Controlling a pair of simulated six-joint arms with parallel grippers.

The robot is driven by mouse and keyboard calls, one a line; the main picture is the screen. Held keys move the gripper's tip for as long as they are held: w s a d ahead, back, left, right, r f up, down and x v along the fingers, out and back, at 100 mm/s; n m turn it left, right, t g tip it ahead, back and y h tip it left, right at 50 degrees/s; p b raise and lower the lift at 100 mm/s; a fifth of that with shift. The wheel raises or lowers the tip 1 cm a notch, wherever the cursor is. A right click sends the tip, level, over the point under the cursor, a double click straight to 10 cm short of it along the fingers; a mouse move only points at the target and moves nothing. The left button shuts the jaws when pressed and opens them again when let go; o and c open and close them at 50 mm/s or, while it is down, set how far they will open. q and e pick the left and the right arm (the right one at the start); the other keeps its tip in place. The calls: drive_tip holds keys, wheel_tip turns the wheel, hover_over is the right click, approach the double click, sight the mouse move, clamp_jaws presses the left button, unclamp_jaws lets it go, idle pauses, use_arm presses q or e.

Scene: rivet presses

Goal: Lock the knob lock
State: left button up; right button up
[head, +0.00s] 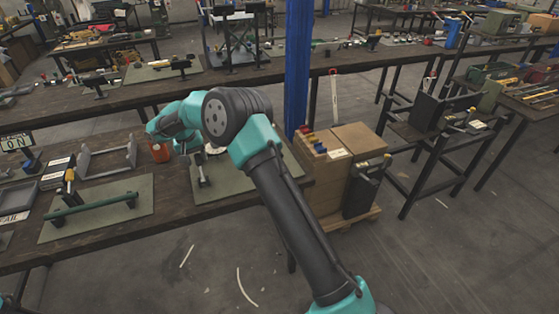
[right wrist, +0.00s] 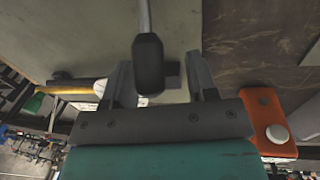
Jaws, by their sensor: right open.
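In the right wrist view, a black rounded knob (right wrist: 148,62) on a pale grey rod lies between the two spread fingers of my right gripper (right wrist: 158,80). There is a gap on both sides, and the fingers are not closed on the knob. In the head view, my right arm reaches over the work table and hides most of the gripper. A small dark lever device (head: 203,181) stands on the grey-green mat (head: 237,184) below the arm. I cannot tell for certain that it carries the same knob. My left gripper is not in view.
An orange box with a white button (right wrist: 272,118) is close to the right finger; it also shows in the head view (head: 159,153). A yellow rod (right wrist: 80,88) lies left of the fingers. A blue post (head: 298,65) rises behind the arm.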

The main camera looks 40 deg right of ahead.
wheel_tip(320, 180, up, 15)
drive_tip(key=a, duration=0.2)
drive_tip(key=s+d+f+m+t+y, duration=0.1)
drive_tip(key=s+d+f+m+t, duration=0.1)
drive_tip(key=d, duration=0.5)
drive_tip(key=s+d+f+m+t+y, duration=0.1)
drive_tip(key=s+d+f+m+t, duration=0.1)
drive_tip(key=s+d+f+m, duration=0.3)
drive_tip(key=s+d+f+m+t+y, duration=0.2)
drive_tip(key=s+d+f+m, duration=0.2)
drive_tip(key=d+f+m, duration=0.2)
drive_tip(key=shift+s+d+f+t, duration=0.15)
drive_tip(key=shift+d+f, duration=0.2)
drive_tip(key=shift+d, duration=0.4)
drive_tip(key=shift+d+f+t, duration=0.1)
drive_tip(key=shift+d+f, duration=0.25)
drive_tip(key=shift+d, duration=0.35)
drive_tip(key=shift+s+d+f+t, duration=0.15)
drive_tip(key=shift+d+f, duration=0.2)
drive_tip(key=shift+d, duration=0.4)
drive_tip(key=s+d+m, duration=0.1)
drive_tip(key=s+d, duration=0.1)
drive_tip(key=s+d+f+m+t+h, duration=0.1)
drive_tip(key=s+d+m, duration=0.1)
drive_tip(key=s, duration=0.1)
drive_tip(key=s+d+f+m+h, duration=0.1)
drive_tip(key=s+d+m, duration=0.1)
drive_tip(key=s+d, duration=0.1)
drive_tip(key=shift+s+t, duration=0.1)
drive_tip(key=shift+t, duration=0.2)
